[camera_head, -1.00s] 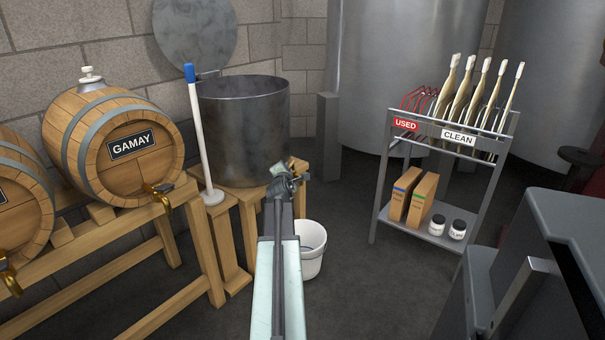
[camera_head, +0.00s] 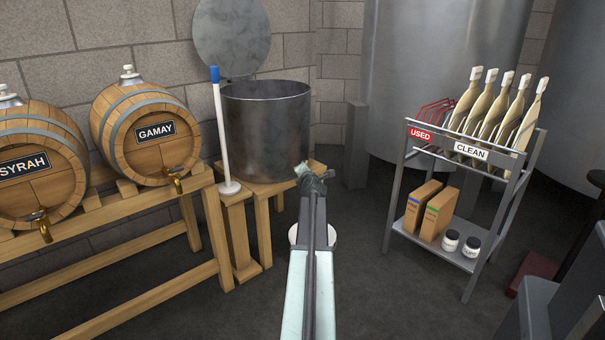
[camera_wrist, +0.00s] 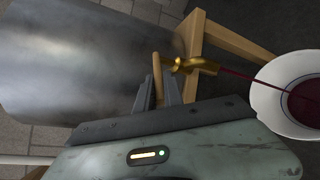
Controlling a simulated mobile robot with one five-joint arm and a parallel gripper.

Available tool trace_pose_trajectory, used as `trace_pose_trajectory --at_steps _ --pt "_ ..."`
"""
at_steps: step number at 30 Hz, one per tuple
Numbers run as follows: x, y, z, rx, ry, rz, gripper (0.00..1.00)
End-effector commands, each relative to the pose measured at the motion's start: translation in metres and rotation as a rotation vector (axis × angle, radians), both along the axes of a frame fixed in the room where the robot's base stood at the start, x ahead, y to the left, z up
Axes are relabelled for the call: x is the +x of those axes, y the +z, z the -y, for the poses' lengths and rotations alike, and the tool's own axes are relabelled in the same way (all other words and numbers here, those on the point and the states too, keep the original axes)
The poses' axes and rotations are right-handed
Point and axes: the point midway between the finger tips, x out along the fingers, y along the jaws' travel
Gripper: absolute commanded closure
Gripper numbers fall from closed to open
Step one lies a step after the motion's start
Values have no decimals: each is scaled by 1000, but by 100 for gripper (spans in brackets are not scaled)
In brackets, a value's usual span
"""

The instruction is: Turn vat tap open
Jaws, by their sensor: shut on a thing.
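The steel vat (camera_head: 267,135) stands on a wooden stand, and its wall fills the left of the wrist view (camera_wrist: 80,60). Its brass tap (camera_wrist: 197,64) shows in the wrist view, with a tan handle (camera_wrist: 157,72) upright in the picture. My gripper (camera_wrist: 158,88) is shut on this handle; in the head view it (camera_head: 316,182) is at the vat's lower right, where the tap itself is hard to make out. A thin dark red stream (camera_wrist: 240,76) runs from the spout into a white bucket (camera_wrist: 268,118), which holds dark red liquid. My arm mostly hides the bucket in the head view.
Barrels marked SYRAH (camera_head: 40,165) and GAMAY (camera_head: 150,140) lie on a wooden rack at left, each with a brass tap. A blue-topped white pole (camera_head: 222,130) stands beside the vat. A metal cart (camera_head: 470,160) stands at right. Floor between is clear.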

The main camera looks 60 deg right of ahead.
Motion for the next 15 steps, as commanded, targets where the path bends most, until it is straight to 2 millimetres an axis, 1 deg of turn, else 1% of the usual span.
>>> trace_pose_trajectory --at_steps 1,9,10,11,12,15 --pt "-3 2 3 -5 -8 3 100" --pt "0 2 2 -5 -5 4 100" --pt "0 2 2 -5 -5 4 85" --pt "0 2 1 -5 -5 4 77" --pt "1 2 1 -4 -4 4 66" --pt "3 1 -1 -3 -1 4 66"
